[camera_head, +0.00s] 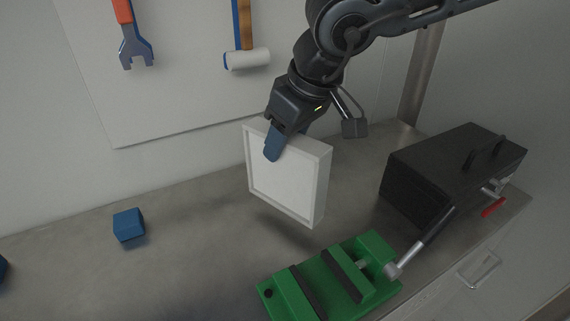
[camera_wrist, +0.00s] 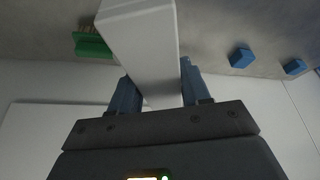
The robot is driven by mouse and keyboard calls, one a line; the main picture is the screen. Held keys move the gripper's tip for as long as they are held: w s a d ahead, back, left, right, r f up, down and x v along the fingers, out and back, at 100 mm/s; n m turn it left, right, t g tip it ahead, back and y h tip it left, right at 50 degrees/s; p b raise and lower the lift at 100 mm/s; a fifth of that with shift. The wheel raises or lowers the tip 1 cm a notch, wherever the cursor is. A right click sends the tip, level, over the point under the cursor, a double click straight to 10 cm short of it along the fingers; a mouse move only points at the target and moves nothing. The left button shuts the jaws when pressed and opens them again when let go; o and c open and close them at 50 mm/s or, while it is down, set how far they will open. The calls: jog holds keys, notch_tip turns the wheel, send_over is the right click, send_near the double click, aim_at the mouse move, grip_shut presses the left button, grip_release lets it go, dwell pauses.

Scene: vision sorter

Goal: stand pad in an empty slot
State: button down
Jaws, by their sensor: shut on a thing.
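The pad is most likely the white square framed panel (camera_head: 285,178). It hangs upright and slightly tilted above the workbench, with a shadow below it. My gripper (camera_head: 274,148) is shut on its top edge, with one blue finger across the front face. In the wrist view the white panel (camera_wrist: 142,45) runs away between my two blue fingers (camera_wrist: 155,92), one on each side. The far finger is hidden behind the panel in the head view. No slotted holder can be made out in either view.
A green vise (camera_head: 318,284) with a silver-and-black handle stands in front of the panel. A black toolbox (camera_head: 452,172) is at the right. A blue cube (camera_head: 129,225) lies left, with bare bench (camera_head: 190,210) around it. A wrench (camera_head: 134,45) and a mallet (camera_head: 246,58) hang on the wall.

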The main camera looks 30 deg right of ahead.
aim_at(284, 159)
jog(key=shift+f+b, duration=0.95)
jog(key=shift+f, duration=1.05)
jog(key=shift+f, duration=0.2)
jog(key=c, duration=0.5)
grip_release()
jog(key=shift+r, duration=0.1)
